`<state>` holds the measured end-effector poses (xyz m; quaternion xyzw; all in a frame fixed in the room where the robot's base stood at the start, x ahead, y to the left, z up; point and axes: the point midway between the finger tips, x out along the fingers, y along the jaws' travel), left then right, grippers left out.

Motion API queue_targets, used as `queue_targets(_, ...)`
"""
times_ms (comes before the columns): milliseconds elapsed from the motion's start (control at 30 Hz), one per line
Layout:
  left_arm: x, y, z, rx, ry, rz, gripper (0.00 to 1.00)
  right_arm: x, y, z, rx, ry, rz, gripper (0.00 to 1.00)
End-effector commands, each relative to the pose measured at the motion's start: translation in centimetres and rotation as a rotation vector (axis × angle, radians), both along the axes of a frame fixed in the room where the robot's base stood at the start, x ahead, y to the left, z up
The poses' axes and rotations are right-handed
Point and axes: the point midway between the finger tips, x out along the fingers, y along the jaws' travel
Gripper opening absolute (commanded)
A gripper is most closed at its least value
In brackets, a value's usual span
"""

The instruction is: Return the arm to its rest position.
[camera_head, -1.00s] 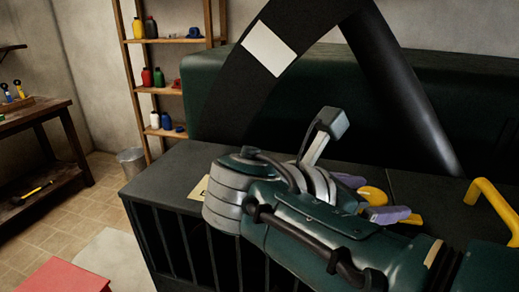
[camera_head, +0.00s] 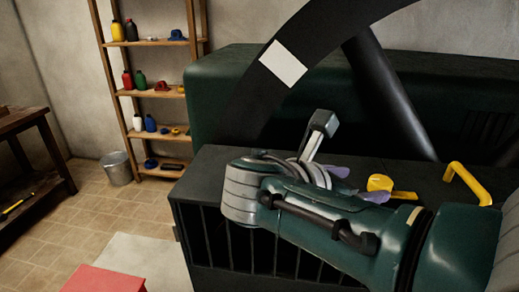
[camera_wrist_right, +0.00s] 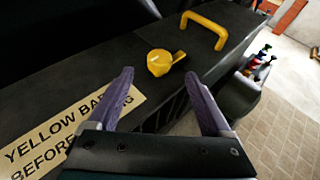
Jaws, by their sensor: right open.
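My right arm (camera_head: 330,225) reaches in from the right over the dark machine top. Its gripper (camera_head: 357,184) is partly hidden behind my wrist; the two purple fingers show beyond it. In the right wrist view the gripper (camera_wrist_right: 160,73) is open, its purple fingers wide apart with nothing between them. A yellow knob with a short lever (camera_wrist_right: 158,63) sits on the machine top beyond the fingertips. It also shows in the head view (camera_head: 379,183), right beside the fingers. My left gripper is not in view.
A yellow handle (camera_head: 468,180) stands on the machine top (camera_head: 425,180). A large black wheel rim (camera_head: 250,95) rises behind. A label (camera_wrist_right: 60,140) lies near the gripper. Shelves (camera_head: 150,92), a bucket (camera_head: 117,168) and a red surface (camera_head: 103,280) are at the left. Tiled floor there is open.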

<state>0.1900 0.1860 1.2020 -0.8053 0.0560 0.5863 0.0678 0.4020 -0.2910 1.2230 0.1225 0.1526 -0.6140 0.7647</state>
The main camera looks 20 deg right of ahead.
Motion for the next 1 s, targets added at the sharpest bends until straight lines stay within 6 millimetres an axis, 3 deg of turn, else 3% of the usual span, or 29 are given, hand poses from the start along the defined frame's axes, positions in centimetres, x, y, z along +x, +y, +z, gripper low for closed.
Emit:
queue_targets(700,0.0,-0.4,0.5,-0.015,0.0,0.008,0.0,-0.2,-0.4,0.0,0.014,-0.009,-0.006,0.83)
queue_targets(867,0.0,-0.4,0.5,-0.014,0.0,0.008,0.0,-2.7,0.6,-3.2,0.191,-0.127,-0.095,0.83)
queue_targets(1000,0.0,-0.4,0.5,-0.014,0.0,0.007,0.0,-7.2,2.6,-7.1,0.48,-0.331,-0.295,0.83)
